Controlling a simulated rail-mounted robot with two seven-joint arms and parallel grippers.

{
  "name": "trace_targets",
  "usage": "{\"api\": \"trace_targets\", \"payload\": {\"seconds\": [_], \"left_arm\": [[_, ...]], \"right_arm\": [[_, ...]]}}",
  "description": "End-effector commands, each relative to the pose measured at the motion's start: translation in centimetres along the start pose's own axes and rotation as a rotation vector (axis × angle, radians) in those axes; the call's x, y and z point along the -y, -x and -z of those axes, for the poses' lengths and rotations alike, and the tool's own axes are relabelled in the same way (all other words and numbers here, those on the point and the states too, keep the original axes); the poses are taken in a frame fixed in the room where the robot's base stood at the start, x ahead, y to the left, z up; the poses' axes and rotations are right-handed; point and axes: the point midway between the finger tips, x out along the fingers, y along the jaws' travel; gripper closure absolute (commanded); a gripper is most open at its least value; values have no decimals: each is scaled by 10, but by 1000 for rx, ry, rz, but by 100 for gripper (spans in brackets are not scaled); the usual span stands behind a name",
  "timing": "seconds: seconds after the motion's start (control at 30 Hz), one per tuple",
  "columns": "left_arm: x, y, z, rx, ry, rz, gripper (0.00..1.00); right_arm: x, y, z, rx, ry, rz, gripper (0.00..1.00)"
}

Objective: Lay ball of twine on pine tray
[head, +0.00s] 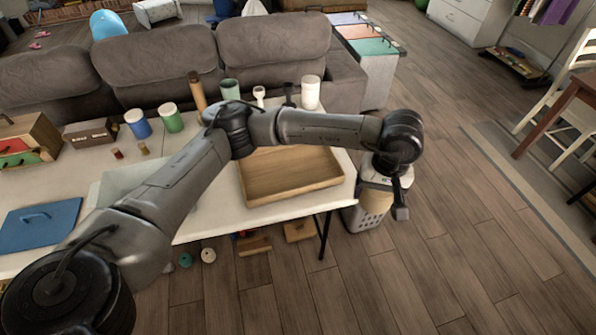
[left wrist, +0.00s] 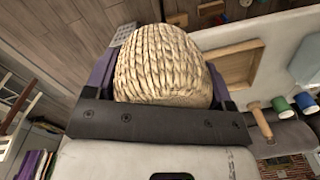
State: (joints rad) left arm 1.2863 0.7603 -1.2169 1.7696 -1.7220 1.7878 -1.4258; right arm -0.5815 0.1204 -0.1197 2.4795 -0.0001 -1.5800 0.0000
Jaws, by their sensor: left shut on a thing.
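The ball of twine (left wrist: 165,65) is pale tan and coiled. It fills the space between the fingers of my left gripper (left wrist: 160,92) in the left wrist view. In the head view the left gripper (head: 389,203) hangs just beyond the right end of the white table, with the tan twine (head: 374,200) partly hidden by it. The pine tray (head: 296,191) lies at the table's right end, left of the gripper; its visible part looks empty, and my arm crosses in front of its far side. The tray (left wrist: 232,64) also shows beside the twine in the left wrist view. My right gripper is out of view.
Behind the tray stand a white cup (head: 310,92), a green cup (head: 230,89) and a brown cylinder (head: 197,91). A grey sofa is behind.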

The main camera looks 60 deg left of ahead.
Motion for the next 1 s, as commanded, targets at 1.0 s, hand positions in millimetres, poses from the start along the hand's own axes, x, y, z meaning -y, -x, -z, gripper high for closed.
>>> {"api": "trace_targets", "payload": {"seconds": [1.0], "left_arm": [[158,-149,170,144,2555,-96,49]], "right_arm": [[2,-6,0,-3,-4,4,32]]}}
